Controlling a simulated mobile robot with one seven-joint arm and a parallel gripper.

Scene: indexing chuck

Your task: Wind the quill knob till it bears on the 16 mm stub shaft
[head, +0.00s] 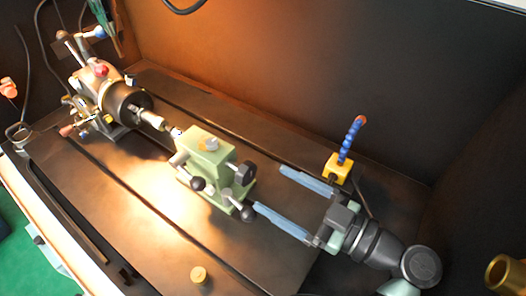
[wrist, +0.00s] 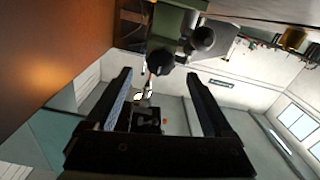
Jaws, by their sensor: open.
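The green tailstock (head: 210,165) stands mid-table. A black knob (head: 245,172), seemingly the quill knob, sticks out of its right end; a dark knob (wrist: 160,63) also shows between the fingertips in the wrist view. The pale stub shaft (head: 150,119) sticks out of the dark chuck (head: 127,103) towards the tailstock. The quill tip (head: 177,133) is close to the shaft's end; I cannot tell whether they touch. My gripper (head: 268,189) is open and empty, its blue-padded fingers pointing at the knob from the right. In the wrist view my gripper (wrist: 158,76) frames the knob beyond its fingertips.
A yellow block with a blue flexible hose (head: 338,168) stands just behind my gripper. Another black knob (head: 247,213) sits low near the front fingertip. A small brass piece (head: 199,274) lies at the front. The slotted table (head: 130,205) is clear at front left.

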